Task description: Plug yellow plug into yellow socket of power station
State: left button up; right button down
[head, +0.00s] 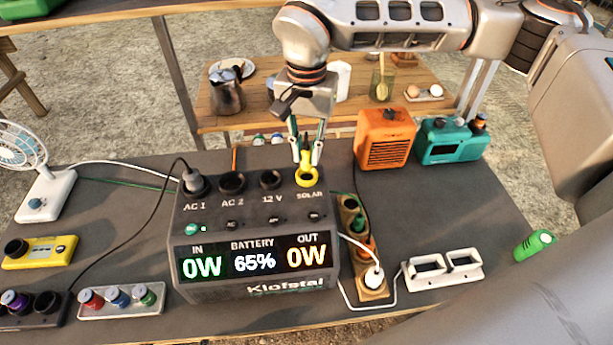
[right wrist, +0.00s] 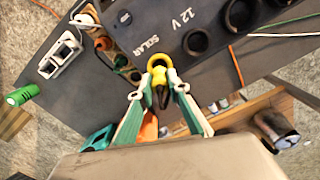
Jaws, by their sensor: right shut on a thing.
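The power station (head: 255,245) stands on the dark tabletop, its screen showing 65%. Its yellow socket (head: 307,181), marked SOLAR, is at the right end of its top row; its ring also shows in the right wrist view (right wrist: 158,60). My right gripper (head: 308,160) is shut on the yellow plug (head: 305,160), directly over that socket. In the right wrist view, the fingertips (right wrist: 160,91) flank the plug (right wrist: 179,81). Plug and socket overlap in both views; I cannot tell how far in the plug sits. My left gripper is not in view.
A black plug (head: 192,181) sits in AC 1. A power strip (head: 375,290) with a white plug lies along the station's right side. An orange heater (head: 385,138) and teal radio (head: 452,140) stand behind. A white rack (head: 442,270) is at right.

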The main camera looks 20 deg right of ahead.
jog(key=shift+f+b, duration=0.3)
jog(key=shift+f, duration=0.4)
jog(key=shift+f, duration=0.35)
jog(key=shift+f+b, duration=0.4)
jog(key=shift+f, duration=0.15)
jog(key=c, duration=1.8)
grip_release()
jog(key=shift+s+r, duration=0.2)
jog(key=shift+r, duration=3.9)
jog(key=shift+w+f, duration=0.1)
jog(key=shift+f, duration=0.1)
